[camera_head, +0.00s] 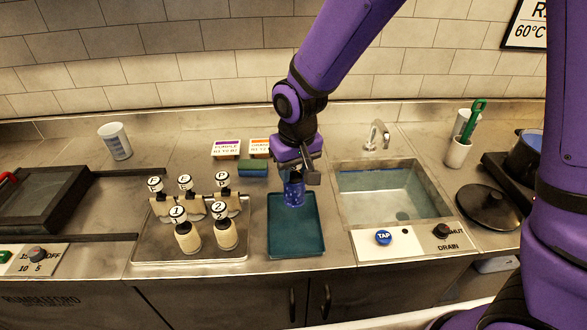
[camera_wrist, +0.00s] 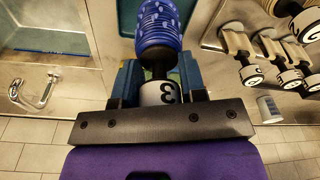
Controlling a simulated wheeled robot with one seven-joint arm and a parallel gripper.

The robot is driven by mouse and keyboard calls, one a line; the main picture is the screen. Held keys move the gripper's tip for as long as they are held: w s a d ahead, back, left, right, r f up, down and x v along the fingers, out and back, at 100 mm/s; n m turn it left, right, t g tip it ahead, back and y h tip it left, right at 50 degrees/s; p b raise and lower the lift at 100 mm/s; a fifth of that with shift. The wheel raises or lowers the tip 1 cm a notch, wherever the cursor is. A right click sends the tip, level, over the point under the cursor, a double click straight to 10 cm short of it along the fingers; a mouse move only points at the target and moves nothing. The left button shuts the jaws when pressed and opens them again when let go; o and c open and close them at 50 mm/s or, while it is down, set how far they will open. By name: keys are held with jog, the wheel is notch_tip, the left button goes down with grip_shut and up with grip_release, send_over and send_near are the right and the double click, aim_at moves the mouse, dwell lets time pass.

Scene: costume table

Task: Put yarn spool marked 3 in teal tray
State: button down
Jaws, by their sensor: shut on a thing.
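The yarn spool marked 3 (camera_head: 294,193) has blue patterned yarn. Its white end cap with the black 3 (camera_wrist: 160,93) shows between my jaws in the wrist view. My gripper (camera_head: 298,170) points down and is shut on the cap end of this spool. The teal tray (camera_head: 297,246) lies on the steel counter, left of the sink. The held spool is over the far part of the tray. I cannot tell whether its lower end touches the tray floor. No other thing is seen in the tray.
A metal tray (camera_head: 150,257) to the left holds several cream spools with marked white caps, including 1 (camera_head: 187,235) and 2 (camera_head: 225,231). A blue-green sponge (camera_head: 225,168) and two labelled boxes (camera_head: 226,148) stand behind. The sink (camera_head: 392,190) is on the right.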

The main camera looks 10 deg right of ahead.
aim_at(293, 195)
jog(key=shift+s+a+f, duration=0.1)
jog(key=shift+s, duration=0.1)
jog(key=shift+f, duration=3.4)
jog(key=shift+f, duration=0.5)
jog(key=shift+c, duration=1)
grip_release()
jog(key=shift+r, duration=0.1)
jog(key=shift+r, duration=3.4)
